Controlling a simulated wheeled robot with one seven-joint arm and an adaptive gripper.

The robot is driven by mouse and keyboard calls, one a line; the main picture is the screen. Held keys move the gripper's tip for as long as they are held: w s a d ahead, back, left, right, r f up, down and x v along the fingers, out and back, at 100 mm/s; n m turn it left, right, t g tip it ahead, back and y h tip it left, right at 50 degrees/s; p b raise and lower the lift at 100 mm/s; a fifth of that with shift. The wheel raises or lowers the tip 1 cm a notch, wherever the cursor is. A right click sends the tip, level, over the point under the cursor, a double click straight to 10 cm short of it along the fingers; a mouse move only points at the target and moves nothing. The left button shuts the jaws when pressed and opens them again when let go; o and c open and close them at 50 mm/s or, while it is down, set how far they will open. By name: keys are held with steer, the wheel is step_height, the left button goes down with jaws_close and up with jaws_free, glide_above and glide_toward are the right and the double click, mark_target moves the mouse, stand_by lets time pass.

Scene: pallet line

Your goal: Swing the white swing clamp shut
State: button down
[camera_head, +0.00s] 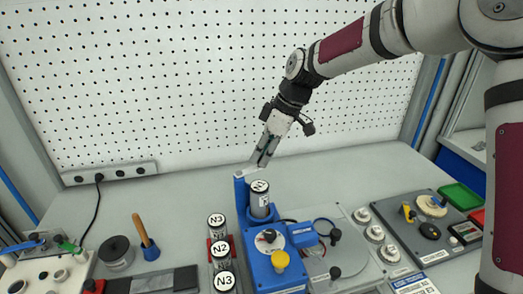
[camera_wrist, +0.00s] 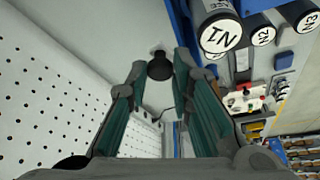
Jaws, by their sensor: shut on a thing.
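The white swing clamp (camera_head: 247,172) sits at the top of the blue post (camera_head: 240,192) on the blue fixture, at the upper left of the can there. In the wrist view its pale bar and black knob (camera_wrist: 160,66) show between my fingertips. My gripper (camera_head: 261,160) reaches down from the upper right and is shut on the clamp, partly hiding it in the head view. The labelled can (camera_head: 260,200) stands upright in the fixture; its N1 top (camera_wrist: 221,36) shows at the right of the wrist view.
A grey plate with a blue clamp body (camera_head: 302,235) lies right. The pegboard wall (camera_head: 180,80) rises behind; the back bench strip is clear.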

steer(key=s+m+p, duration=0.1)
steer(key=s+m+t+p, duration=0.1)
steer(key=m, duration=0.1)
steer(key=shift+s+d+r+h, duration=0.1)
steer(key=shift+d+r+h, duration=0.05)
steer(key=shift+d+h, duration=0.2)
steer(key=s+m, duration=0.1)
steer(key=m, duration=0.1)
steer(key=s+m+t+h+p, duration=0.1)
steer(key=m, duration=0.1)
steer(key=s+m+t, duration=0.1)
steer(key=s+m, duration=0.1)
steer(key=m, duration=0.1)
steer(key=shift+a+h+p, duration=0.25)
steer(key=shift+a+p, duration=0.05)
steer(key=shift+s+a+m+t+h+p, duration=0.15)
steer(key=shift+s+m+h+p, duration=0.1)
steer(key=shift+m, duration=0.4)
steer(key=shift+s+a+m+t+h+p, duration=0.15)
steer(key=shift+s+m+h+p, duration=0.1)
steer(key=shift+m, duration=0.4)
steer(key=c, duration=1.4)
jaws_free()
steer(key=v, duration=1.2)
